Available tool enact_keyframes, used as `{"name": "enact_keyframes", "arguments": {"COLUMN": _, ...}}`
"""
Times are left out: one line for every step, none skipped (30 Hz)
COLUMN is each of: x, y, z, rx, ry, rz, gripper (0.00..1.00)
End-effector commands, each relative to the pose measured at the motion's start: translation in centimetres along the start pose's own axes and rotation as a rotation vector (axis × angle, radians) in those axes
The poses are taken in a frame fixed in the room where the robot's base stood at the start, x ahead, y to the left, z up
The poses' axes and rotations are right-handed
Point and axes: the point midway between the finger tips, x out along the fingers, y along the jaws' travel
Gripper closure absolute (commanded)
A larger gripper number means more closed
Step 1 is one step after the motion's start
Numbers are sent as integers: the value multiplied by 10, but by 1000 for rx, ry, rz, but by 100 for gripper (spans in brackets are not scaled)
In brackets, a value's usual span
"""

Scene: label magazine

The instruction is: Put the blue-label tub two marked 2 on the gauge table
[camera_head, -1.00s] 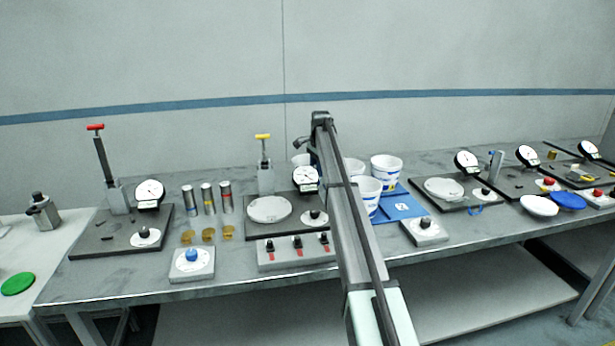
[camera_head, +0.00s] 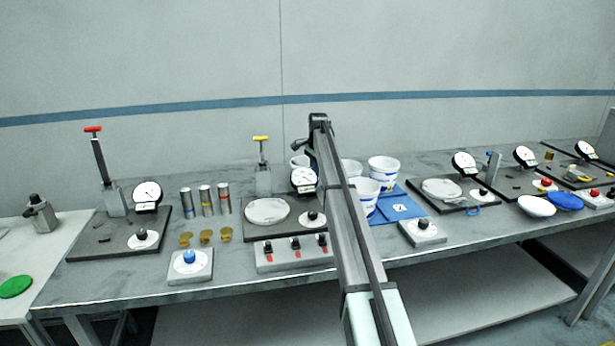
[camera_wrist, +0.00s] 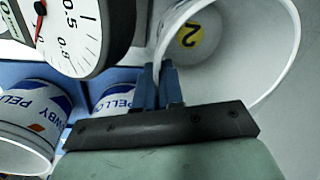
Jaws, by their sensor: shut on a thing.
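My gripper (camera_wrist: 165,78) is shut on the rim of a white tub (camera_wrist: 287,72) in the wrist view. A yellow disc marked 2 (camera_wrist: 190,37) shows on the tub's inside. The fingers pinch its near-left wall; its outer label is hidden. In the head view my arm hides the gripper. A white tub (camera_head: 299,161) partly shows just left of the arm, behind a dial, and seems to be the held one. A gauge table with a round grey plate (camera_head: 267,211) stands left of the arm; its plate is empty. Its dial (camera_head: 303,179) probably looms in the wrist view (camera_wrist: 85,35).
Other white tubs with blue labels (camera_head: 384,169) stand right of the arm, around a blue mat (camera_head: 402,209). Two show in the wrist view (camera_wrist: 30,118). A switch box (camera_head: 293,252) lies in front. More gauge stations (camera_head: 441,190) stand right and left, with metal cylinders (camera_head: 206,200) between.

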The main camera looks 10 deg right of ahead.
Motion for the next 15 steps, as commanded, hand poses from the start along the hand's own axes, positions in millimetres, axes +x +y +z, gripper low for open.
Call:
{"name": "enact_keyframes", "arguments": {"x": 0, "y": 0, "z": 0, "rx": 0, "ry": 0, "rz": 1, "gripper": 100}}
{"name": "enact_keyframes", "arguments": {"x": 0, "y": 0, "z": 0, "rx": 0, "ry": 0, "rz": 1, "gripper": 100}}
{"name": "enact_keyframes", "arguments": {"x": -1, "y": 0, "z": 0, "rx": 0, "ry": 0, "rz": 1, "gripper": 100}}
{"name": "enact_keyframes", "arguments": {"x": -1, "y": 0, "z": 0, "rx": 0, "ry": 0, "rz": 1, "gripper": 100}}
{"name": "enact_keyframes", "arguments": {"x": -2, "y": 0, "z": 0, "rx": 0, "ry": 0, "rz": 1, "gripper": 100}}
{"name": "enact_keyframes", "arguments": {"x": -4, "y": -1, "z": 0, "rx": 0, "ry": 0, "rz": 0, "gripper": 100}}
{"name": "enact_keyframes", "arguments": {"x": -6, "y": -1, "z": 0, "rx": 0, "ry": 0, "rz": 0, "gripper": 100}}
{"name": "enact_keyframes", "arguments": {"x": -9, "y": -1, "z": 0, "rx": 0, "ry": 1, "rz": 0, "gripper": 100}}
{"name": "enact_keyframes", "arguments": {"x": -12, "y": -2, "z": 0, "rx": 0, "ry": 1, "rz": 0, "gripper": 100}}
{"name": "enact_keyframes", "arguments": {"x": -16, "y": -2, "z": 0, "rx": 0, "ry": 1, "rz": 0, "gripper": 100}}
{"name": "enact_keyframes", "arguments": {"x": -19, "y": -3, "z": -1, "rx": 0, "ry": 1, "rz": -1, "gripper": 100}}
{"name": "enact_keyframes", "arguments": {"x": -25, "y": -3, "z": 0, "rx": 0, "ry": 1, "rz": -1, "gripper": 100}}
{"name": "enact_keyframes", "arguments": {"x": -30, "y": -4, "z": -1, "rx": 0, "ry": 1, "rz": -1, "gripper": 100}}
{"name": "enact_keyframes", "arguments": {"x": -35, "y": -4, "z": -1, "rx": 0, "ry": 1, "rz": -1, "gripper": 100}}
{"name": "enact_keyframes", "arguments": {"x": -42, "y": -5, "z": -1, "rx": 0, "ry": 1, "rz": -1, "gripper": 100}}
